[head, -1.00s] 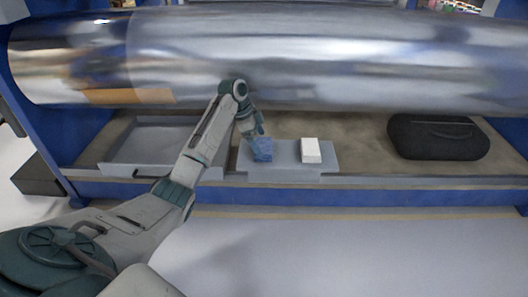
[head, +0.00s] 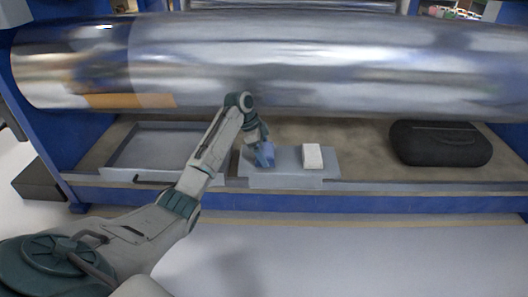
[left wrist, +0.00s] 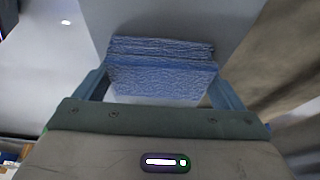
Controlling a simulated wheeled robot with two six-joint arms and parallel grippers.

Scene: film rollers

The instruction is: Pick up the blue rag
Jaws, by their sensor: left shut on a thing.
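The blue rag (head: 264,155) is a small folded cloth above the left part of a grey tray (head: 288,182). My left gripper (head: 259,146) is shut on it from above. In the left wrist view the blue rag (left wrist: 162,68) shows as a stack of textured folds between the two fingers of my left gripper (left wrist: 160,90). I cannot tell whether the rag still touches the tray. My right gripper is not in view.
A white block (head: 312,156) lies on the tray to the right of the rag. A black bag (head: 440,143) lies farther right. A shallow grey tray (head: 150,150) is at the left. A large shiny film roller (head: 330,62) spans the space above and behind.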

